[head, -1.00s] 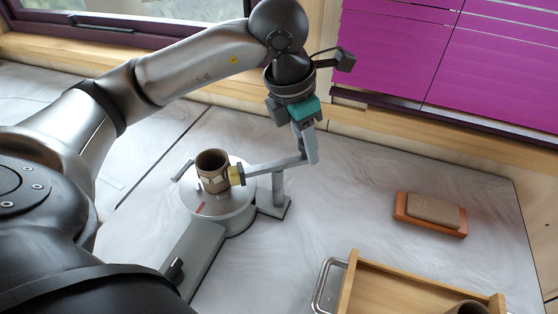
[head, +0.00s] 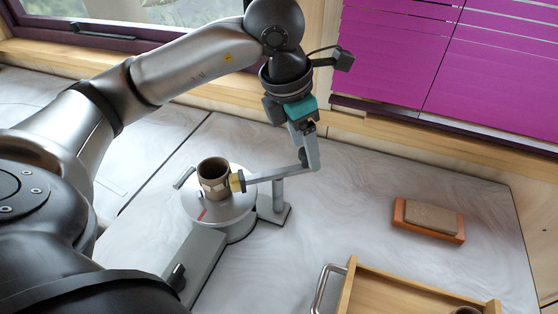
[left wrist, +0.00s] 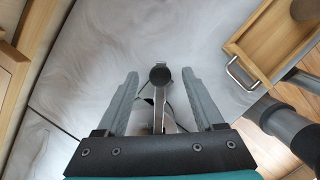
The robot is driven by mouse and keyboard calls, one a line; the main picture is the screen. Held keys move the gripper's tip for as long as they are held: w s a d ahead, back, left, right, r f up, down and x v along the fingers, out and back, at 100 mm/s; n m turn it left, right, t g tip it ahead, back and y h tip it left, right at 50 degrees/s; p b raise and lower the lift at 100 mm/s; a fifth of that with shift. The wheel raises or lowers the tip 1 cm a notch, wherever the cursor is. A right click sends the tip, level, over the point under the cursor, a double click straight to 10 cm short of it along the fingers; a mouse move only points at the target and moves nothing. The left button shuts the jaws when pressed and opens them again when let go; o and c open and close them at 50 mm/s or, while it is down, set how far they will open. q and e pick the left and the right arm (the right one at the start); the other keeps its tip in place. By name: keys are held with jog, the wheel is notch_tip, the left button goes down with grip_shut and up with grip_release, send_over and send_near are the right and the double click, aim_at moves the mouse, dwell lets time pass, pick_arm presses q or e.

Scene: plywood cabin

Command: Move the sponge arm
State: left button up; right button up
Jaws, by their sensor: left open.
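The sponge is against or very close to a brown cup (head: 213,181) on a round grey wheel (head: 227,212). My left gripper (head: 306,164) is at the bar's right end, its fingers pointing down. In the left wrist view the open fingers (left wrist: 160,75) stand either side of a dark round knob (left wrist: 159,76), with gaps on both sides. The near finger partly hides the bar's end. My right gripper is not in view.
A wooden tray (head: 352,282) with a metal handle is at the lower right. A brown block (head: 431,217) rests on an orange base (head: 400,213) at the right. Purple blinds (head: 400,60) and a window ledge lie behind.

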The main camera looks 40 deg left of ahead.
pick_arm(q)
jog(key=shift+p+v, duration=1.3)
jog(key=shift+v, duration=1.15)
jog(key=shift+f, duration=0.1)
